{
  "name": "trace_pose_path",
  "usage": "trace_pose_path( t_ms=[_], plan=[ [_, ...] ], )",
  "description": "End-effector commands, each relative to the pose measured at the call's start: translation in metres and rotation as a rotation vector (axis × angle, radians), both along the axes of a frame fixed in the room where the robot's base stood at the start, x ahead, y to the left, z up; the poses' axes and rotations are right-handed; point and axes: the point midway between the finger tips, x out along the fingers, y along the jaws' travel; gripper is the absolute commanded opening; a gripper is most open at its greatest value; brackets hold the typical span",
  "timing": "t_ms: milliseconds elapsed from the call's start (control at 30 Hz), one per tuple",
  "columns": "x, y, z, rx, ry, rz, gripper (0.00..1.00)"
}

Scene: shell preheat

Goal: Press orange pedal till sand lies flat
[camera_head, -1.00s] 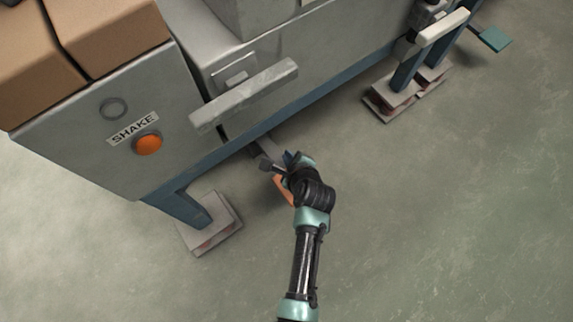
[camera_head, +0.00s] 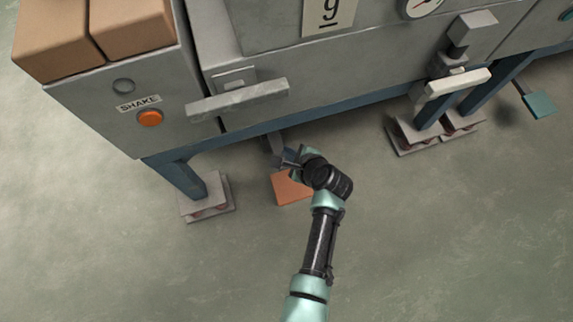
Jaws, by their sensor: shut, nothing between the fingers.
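The orange pedal (camera_head: 290,189) sticks out low from under the grey machine, just above the floor. Its arm (camera_head: 273,150) runs back under the machine's blue frame. My gripper (camera_head: 290,160) is shut and empty, close to the back edge of the pedal. My wrist hides the pedal's right side, and I cannot tell whether the gripper touches the pedal or its arm. No sand is visible.
A grey handle bar (camera_head: 238,100) juts out above the pedal. Footed legs stand left (camera_head: 207,200) and right. A teal pedal (camera_head: 538,104) is far right. The front floor is clear.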

Motion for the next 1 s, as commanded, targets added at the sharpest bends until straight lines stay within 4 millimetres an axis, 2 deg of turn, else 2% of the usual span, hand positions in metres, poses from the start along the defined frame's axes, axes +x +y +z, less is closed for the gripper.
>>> trace_pose_path(
  t_ms=[267,467,1000],
  plan=[
    [0.000,0.000,-0.002,0.000,0.001,-0.001,0.00],
    [-0.001,0.000,-0.012,0.000,0.001,-0.001,0.00],
    [-0.004,-0.001,-0.075,0.000,0.002,-0.001,0.00]
  ],
)
